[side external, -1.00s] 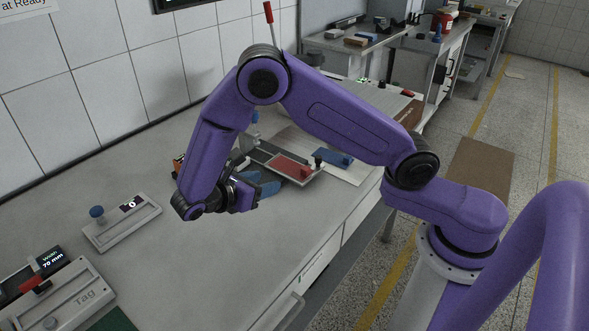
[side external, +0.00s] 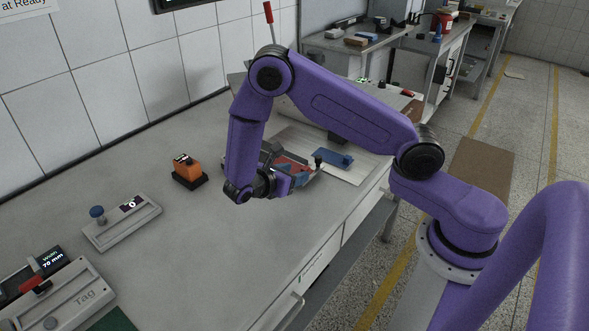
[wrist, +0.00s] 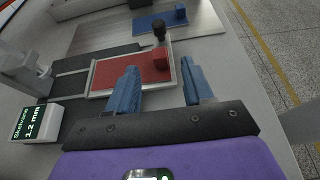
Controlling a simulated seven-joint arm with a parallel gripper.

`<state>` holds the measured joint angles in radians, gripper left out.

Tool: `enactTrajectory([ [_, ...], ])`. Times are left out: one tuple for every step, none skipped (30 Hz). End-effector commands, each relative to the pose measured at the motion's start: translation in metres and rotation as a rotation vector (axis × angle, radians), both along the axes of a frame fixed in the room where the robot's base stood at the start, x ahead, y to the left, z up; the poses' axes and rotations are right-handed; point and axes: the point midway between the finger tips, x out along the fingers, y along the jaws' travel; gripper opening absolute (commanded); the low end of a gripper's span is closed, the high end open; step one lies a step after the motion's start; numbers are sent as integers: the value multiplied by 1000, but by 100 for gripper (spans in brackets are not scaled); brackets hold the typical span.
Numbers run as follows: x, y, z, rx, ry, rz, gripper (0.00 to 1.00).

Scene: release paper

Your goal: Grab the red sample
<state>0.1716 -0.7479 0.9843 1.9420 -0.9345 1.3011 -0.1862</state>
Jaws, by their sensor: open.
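The red sample (wrist: 115,72) is a flat red sheet with a raised red block (wrist: 161,57) at its right end, lying in a grey-framed tray (wrist: 178,82). In the side view, the red sample (side external: 290,162) is partly hidden by my gripper (side external: 300,178). In the wrist view, my gripper (wrist: 159,66) is open, its two blue fingers pointing towards the sample. The red block shows between the fingertips, with no visible contact. The height gap cannot be told.
A black knob (wrist: 159,29) stands just beyond the red block. A blue sheet with a block (wrist: 162,21) lies farther off on a pale board (wrist: 90,38). A device with a 1.2 mm display (wrist: 37,122) is at left. An orange device (side external: 187,170) stands on the bench.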

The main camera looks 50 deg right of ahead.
Motion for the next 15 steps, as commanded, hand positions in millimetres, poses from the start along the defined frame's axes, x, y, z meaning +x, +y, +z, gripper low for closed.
enactTrajectory([
  [0,-7,-2,-1,1,-3,51],
  [0,-11,-3,-1,2,-4,51],
  [0,-17,-4,0,3,-4,51],
  [0,-21,-6,0,2,-3,51],
  [0,-25,-7,-1,3,-3,51],
  [0,-30,-9,-1,3,-3,51],
  [0,-34,-10,-2,2,-3,51],
  [0,-37,-11,-2,2,-2,51],
  [0,-40,-13,-1,2,-1,51],
  [0,-42,-14,-1,2,-1,51],
  [0,-43,-14,0,2,-1,51],
  [0,-45,-15,0,2,-1,51],
  [0,-45,-15,0,1,-1,51],
  [0,-45,-15,0,1,-1,51],
  [0,-45,-15,0,1,0,51],
])
